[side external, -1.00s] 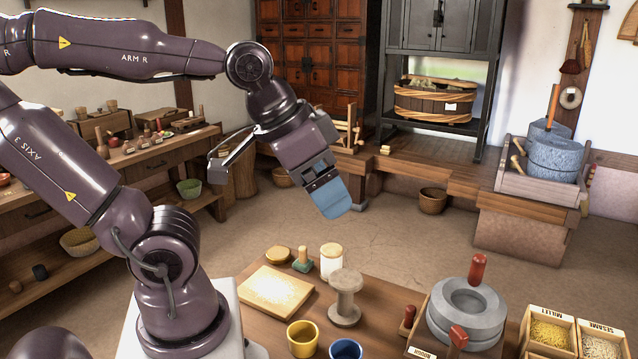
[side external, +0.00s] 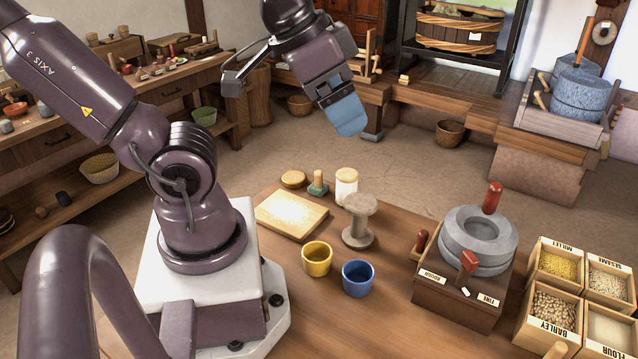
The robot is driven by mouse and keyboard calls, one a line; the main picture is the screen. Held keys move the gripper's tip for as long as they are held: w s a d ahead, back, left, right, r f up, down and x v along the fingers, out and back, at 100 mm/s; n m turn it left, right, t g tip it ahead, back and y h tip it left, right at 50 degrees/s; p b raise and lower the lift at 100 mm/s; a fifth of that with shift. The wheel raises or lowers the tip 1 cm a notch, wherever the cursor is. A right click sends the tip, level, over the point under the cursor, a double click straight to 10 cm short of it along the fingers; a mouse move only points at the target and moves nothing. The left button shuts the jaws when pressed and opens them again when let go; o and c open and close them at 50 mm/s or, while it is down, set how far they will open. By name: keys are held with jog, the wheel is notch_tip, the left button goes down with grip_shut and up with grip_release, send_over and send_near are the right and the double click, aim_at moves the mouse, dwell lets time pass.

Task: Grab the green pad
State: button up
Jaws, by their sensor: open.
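The green pad (side external: 318,189) is a small green block with an upright wooden knob handle. It stands on the wooden table in the side external view, between a round wooden lid and a white, wood-topped jar. My gripper (side external: 348,117) has blue fingers and hangs in the air, above and slightly right of the pad in the picture. It is open, with nothing seen in it; the fingers overlap from this side, so the gap between them is hidden. The gripper and the pad are apart.
Yellow (side external: 317,261) and blue (side external: 358,280) cups stand nearer. A stone quern (side external: 478,241) and grain boxes (side external: 555,262) are at right.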

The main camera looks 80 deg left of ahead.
jog(key=c, duration=0.5)
